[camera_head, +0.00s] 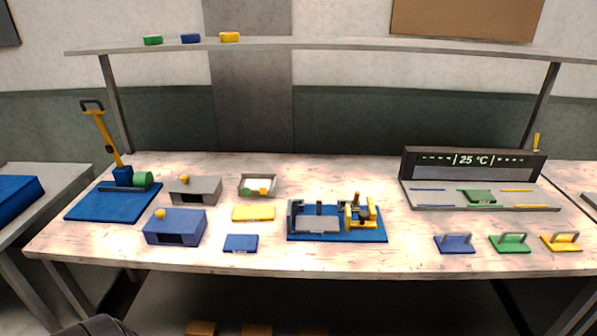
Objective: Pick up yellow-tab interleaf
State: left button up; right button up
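A small grey tray (241,189) stands left of the middle of the table. A white sheet lies in it, and a yellow tab (263,191) and a green tab (246,192) show at its front edge. The yellow tab is right of the green one. The tabs are small, so I cannot tell how the sheets overlap. Neither of my grippers is in view. A dark rounded shape at the bottom left edge shows no fingers.
A yellow block (253,213) and a blue block (240,243) lie in front of the tray. A grey box (196,190) and a blue box (175,227) stand left, a blue-based fixture (338,237) right.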

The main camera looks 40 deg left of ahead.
aim_at(263, 185)
jog(key=u, duration=1.5)
jog(key=i+l+z, duration=0.2)
jog(key=i, duration=0.25)
jog(key=i+l+z, duration=0.15)
jog(key=i, duration=0.35)
